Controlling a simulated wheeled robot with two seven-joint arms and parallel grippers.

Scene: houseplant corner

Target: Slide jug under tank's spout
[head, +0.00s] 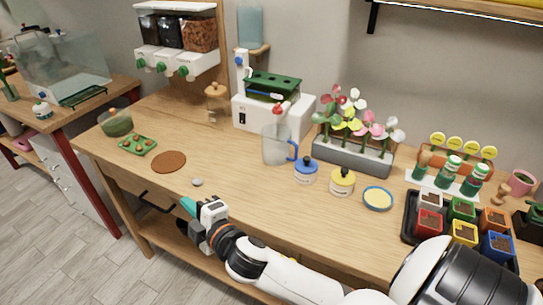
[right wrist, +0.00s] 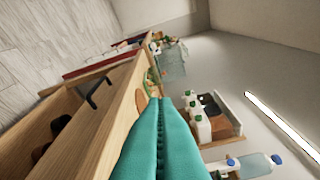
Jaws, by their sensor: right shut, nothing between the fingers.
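The clear jug (head: 275,148) with a blue handle stands upright on the wooden bench, in front of the white machine, its handle toward the right. The pale blue tank (head: 250,26) sits on a small wooden bracket on the wall behind. A white and blue spout (head: 241,60) shows at its lower left; the jug stands in front and to the right of it. My right gripper (head: 187,205) has teal fingers, is shut and empty, and is at the bench's front edge, left of the jug and apart from it. The shut fingers fill the right wrist view (right wrist: 162,105). My left gripper is not in view.
A white machine (head: 245,117) with a green tray stands behind the jug. A blue-lidded jar (head: 306,172) and a flower planter (head: 350,157) are close on its right. A grey pebble (head: 197,182) and brown disc (head: 169,162) lie left. Bench is clear between pebble and jug.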

